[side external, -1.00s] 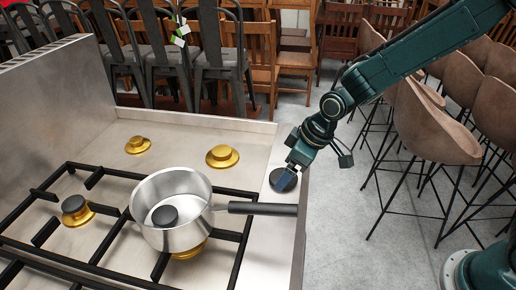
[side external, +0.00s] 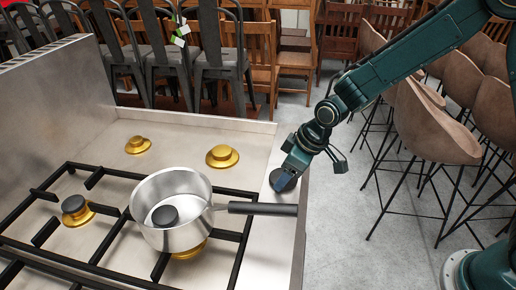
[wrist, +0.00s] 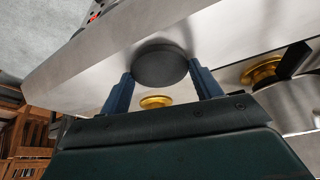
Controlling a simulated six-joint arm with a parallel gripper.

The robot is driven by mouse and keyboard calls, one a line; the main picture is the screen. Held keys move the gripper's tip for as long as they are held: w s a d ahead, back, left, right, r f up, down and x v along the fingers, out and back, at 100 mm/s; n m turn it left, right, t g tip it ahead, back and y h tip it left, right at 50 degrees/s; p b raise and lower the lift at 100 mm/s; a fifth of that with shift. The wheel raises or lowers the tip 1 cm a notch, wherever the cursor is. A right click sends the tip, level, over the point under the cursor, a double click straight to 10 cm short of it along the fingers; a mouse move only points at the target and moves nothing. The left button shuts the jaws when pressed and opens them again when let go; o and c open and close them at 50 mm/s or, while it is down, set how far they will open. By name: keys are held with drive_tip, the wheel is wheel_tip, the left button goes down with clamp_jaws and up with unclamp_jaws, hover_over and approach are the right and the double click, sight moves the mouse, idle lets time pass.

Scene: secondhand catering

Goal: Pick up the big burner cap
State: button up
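The big burner cap (side external: 280,184), a dark round disc, lies flat on the bare steel at the stove's right edge, partly hidden by my gripper (side external: 288,174) in the side view. In the wrist view the cap (wrist: 160,68) shows between the two blue fingertips of my gripper (wrist: 160,72). The fingers are open, one on either side of the cap; I cannot tell whether they touch it. A smaller dark cap (side external: 165,215) lies inside the saucepan, and another (side external: 73,204) sits on the left brass burner.
A steel saucepan (side external: 160,190) stands on the black grate (side external: 110,180), its dark handle (side external: 262,209) reaching right, close to the big cap. Two uncapped brass burners (side external: 222,157) (side external: 138,145) are at the back. Stools (side external: 430,125) stand beyond the stove's edge.

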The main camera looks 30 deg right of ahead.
drive_tip(key=c, duration=0.3)
drive_tip(key=shift+r, duration=0.15)
wheel_tip(320, 180, up, 20)
drive_tip(key=shift+f, duration=0.1)
idle(0.5)
drive_tip(key=shift+w, duration=0.15)
idle(0.4)
